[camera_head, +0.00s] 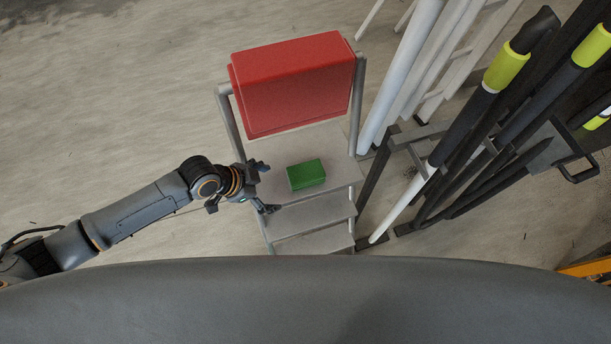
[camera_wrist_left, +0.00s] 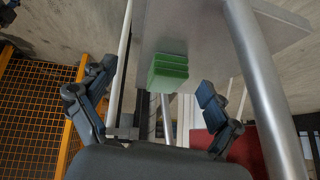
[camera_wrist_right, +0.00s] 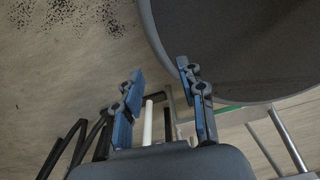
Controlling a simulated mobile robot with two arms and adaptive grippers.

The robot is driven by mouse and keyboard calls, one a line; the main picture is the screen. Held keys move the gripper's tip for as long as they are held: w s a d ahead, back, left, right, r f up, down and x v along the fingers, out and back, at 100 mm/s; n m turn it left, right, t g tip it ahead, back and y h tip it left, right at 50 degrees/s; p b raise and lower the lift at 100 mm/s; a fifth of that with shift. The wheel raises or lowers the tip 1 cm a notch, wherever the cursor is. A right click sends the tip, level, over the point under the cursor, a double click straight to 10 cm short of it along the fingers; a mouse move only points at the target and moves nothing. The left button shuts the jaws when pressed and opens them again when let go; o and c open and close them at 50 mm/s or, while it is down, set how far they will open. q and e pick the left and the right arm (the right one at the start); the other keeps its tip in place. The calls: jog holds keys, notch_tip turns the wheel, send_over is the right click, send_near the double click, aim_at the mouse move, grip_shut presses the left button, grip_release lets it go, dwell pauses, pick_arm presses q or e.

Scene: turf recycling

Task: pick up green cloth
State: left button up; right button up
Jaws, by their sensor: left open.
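The green cloth (camera_head: 306,174) is a small, block-shaped folded stack lying on the grey step stool's platform (camera_head: 335,161). It also shows in the left wrist view (camera_wrist_left: 168,72), between the spread fingers and beyond them. My left gripper (camera_head: 268,189) is open and empty at the left edge of the stool, just left of the cloth and apart from it. My right gripper (camera_wrist_right: 160,73) shows only in the right wrist view.
A red box (camera_head: 295,83) stands at the back of the stool, behind the cloth. The stool's grey side rails (camera_head: 357,105) rise at both sides. Long poles with yellow-green grips (camera_head: 507,67) and white ladder-like rails (camera_head: 405,75) crowd the right. The floor at left is clear.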

pick_arm(q)
jog(key=a, duration=0.2)
jog(key=a+m, duration=0.1)
jog(key=shift+w+a+f, duration=0.1)
jog(key=shift+w+a, duration=0.1)
jog(key=shift+w, duration=0.05)
jog(key=shift+a+g, duration=0.25)
jog(key=shift+g, duration=0.05)
jog(key=shift+w+d, duration=0.15)
jog(key=shift+d, duration=0.1)
jog(key=p, duration=0.2)
send_near(305, 172)
jog(key=f, duration=0.2)
jog(key=d+f, duration=0.1)
jog(key=f, duration=0.1)
jog(key=shift+w+d+f, duration=0.15)
jog(key=shift+w+f, duration=0.05)
jog(key=shift+f, duration=0.05)
jog(key=shift+w+d, duration=0.2)
jog(key=shift+d, duration=0.2)
jog(key=x, duration=0.4)
jog(key=shift+w+d, duration=0.15)
jog(key=shift+d, duration=0.2)
jog(key=shift+w+d+f+b, duration=0.2)
jog(key=shift+d+f+b, duration=0.1)
jog(key=shift+f, duration=0.25)
pick_arm(e)
jog(key=shift+w+d+r, duration=0.35)
jog(key=shift+w+r, duration=0.15)
jog(key=shift+r, duration=0.05)
